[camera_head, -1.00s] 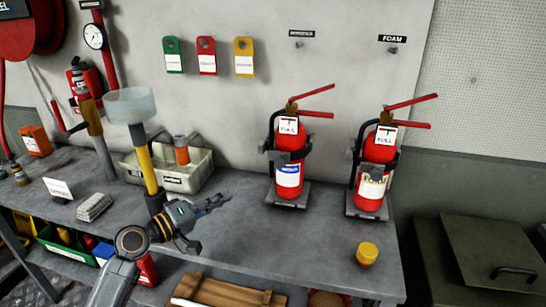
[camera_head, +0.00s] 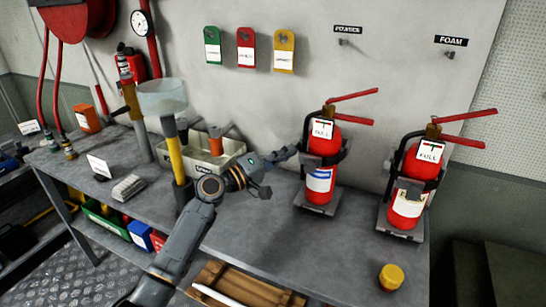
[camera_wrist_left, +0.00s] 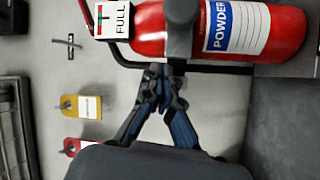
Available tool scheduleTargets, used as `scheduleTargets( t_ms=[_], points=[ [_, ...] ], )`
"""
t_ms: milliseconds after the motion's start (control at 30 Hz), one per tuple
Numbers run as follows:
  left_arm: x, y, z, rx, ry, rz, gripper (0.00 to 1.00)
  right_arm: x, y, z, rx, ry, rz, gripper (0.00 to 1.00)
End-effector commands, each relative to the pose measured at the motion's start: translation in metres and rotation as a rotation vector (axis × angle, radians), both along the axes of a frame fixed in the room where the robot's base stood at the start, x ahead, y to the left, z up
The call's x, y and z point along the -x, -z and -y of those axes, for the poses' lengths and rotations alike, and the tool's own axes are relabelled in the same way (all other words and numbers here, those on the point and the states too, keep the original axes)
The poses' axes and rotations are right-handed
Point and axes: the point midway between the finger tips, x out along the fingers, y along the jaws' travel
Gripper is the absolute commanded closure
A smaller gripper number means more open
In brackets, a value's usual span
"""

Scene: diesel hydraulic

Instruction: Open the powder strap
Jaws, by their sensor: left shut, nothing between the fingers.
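The powder extinguisher (camera_head: 319,180) is red with a blue-and-white label and stands upright in its bracket on the bench. In the left wrist view the extinguisher (camera_wrist_left: 283,33) lies sideways across the top, with "POWDER" readable. Its dark grey strap (camera_wrist_left: 181,28) crosses the bottle and looks closed; the strap (camera_head: 328,158) also shows in the head view. My left gripper (camera_head: 288,154) is at the left side of the bottle, fingers together and empty. In the left wrist view its fingertips (camera_wrist_left: 160,76) are beside the strap and black bracket bar; I cannot tell whether they touch. My right gripper is not in view.
The foam extinguisher (camera_head: 407,203) stands to the right in a similar bracket. A yellow-capped container (camera_head: 391,277) is near the front edge. Coloured tags hang on the wall.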

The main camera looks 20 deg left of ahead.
Motion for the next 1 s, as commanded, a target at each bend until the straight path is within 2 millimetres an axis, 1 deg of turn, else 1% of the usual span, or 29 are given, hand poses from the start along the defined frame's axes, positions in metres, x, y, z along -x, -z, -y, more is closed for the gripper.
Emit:
scheduleTargets(
  t_ms=[33, 133, 233, 333, 433, 600, 867, 1000],
  points=[
    [-0.009, -0.003, 0.005, 0.003, 0.001, 0.001, 1.00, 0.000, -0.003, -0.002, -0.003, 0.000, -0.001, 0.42],
    [-0.022, -0.005, 0.014, 0.001, 0.000, 0.000, 1.00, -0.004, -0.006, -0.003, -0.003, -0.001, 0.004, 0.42],
    [-0.007, 0.002, 0.023, -0.001, 0.001, -0.003, 1.00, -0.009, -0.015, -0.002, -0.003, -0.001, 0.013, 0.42],
    [0.001, 0.006, 0.029, 0.000, 0.000, -0.002, 1.00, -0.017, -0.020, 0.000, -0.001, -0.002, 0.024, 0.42],
    [0.007, 0.008, 0.034, 0.000, 0.000, -0.001, 1.00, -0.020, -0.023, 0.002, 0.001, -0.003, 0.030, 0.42],
    [0.010, 0.011, 0.036, -0.001, 0.000, 0.000, 1.00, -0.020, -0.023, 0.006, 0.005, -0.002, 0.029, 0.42],
    [0.010, 0.011, 0.036, -0.001, -0.001, 0.000, 1.00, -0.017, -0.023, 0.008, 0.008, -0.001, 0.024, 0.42],
    [0.011, 0.010, 0.039, 0.001, -0.008, -0.001, 1.00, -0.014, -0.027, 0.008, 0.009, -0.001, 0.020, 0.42]
  ],
)
